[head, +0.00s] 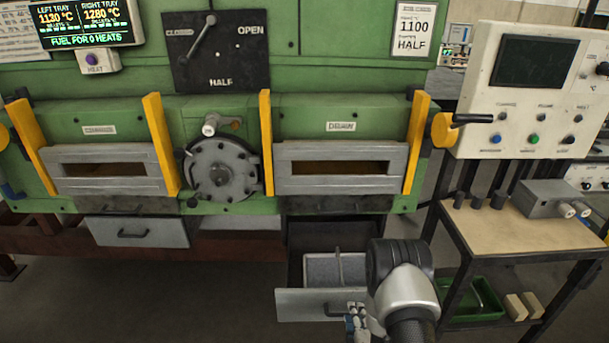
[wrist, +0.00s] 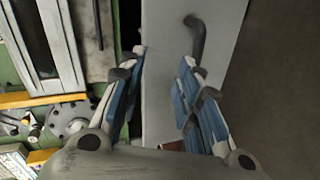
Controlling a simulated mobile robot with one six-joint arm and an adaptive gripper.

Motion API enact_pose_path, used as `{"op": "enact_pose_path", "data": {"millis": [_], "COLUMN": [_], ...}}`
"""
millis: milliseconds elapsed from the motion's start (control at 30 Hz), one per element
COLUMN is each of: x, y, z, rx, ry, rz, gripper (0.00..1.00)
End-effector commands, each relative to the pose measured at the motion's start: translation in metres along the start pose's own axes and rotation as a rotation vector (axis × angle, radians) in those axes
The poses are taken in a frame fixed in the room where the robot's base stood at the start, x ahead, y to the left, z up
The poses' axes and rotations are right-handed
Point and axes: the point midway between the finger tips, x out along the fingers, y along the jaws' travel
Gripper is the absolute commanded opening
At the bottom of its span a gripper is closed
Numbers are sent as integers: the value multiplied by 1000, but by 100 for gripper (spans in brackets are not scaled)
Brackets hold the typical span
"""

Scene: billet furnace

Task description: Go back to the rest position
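My gripper (head: 357,326) is low in front of the open right drawer (head: 300,304), close to its handle, partly covered by my wrist in the head view. In the wrist view my gripper (wrist: 163,80) has its blue-padded fingers apart, with nothing held between them. A dark drawer handle (wrist: 196,38) on a pale grey panel shows just past the right finger. Whether a finger touches it I cannot tell.
The green furnace (head: 340,108) has two slotted doors, left (head: 105,170) and right (head: 338,168), between yellow guides. A left drawer (head: 138,232) is shut. A workbench (head: 500,232) with a grey box (head: 545,198) stands to the right. Floor at lower left is clear.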

Motion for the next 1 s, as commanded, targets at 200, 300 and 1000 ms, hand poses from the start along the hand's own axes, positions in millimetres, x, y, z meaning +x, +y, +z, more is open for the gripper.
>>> {"op": "enact_pose_path", "data": {"millis": [200,300,1000], "x": [20,14,-214], "y": [90,126,280], "z": [-14,-20,-56], "rx": [207,304,991], "ry": [-34,-62,-418], "rz": [-114,-170,-483], "gripper": [31,31,31]}}
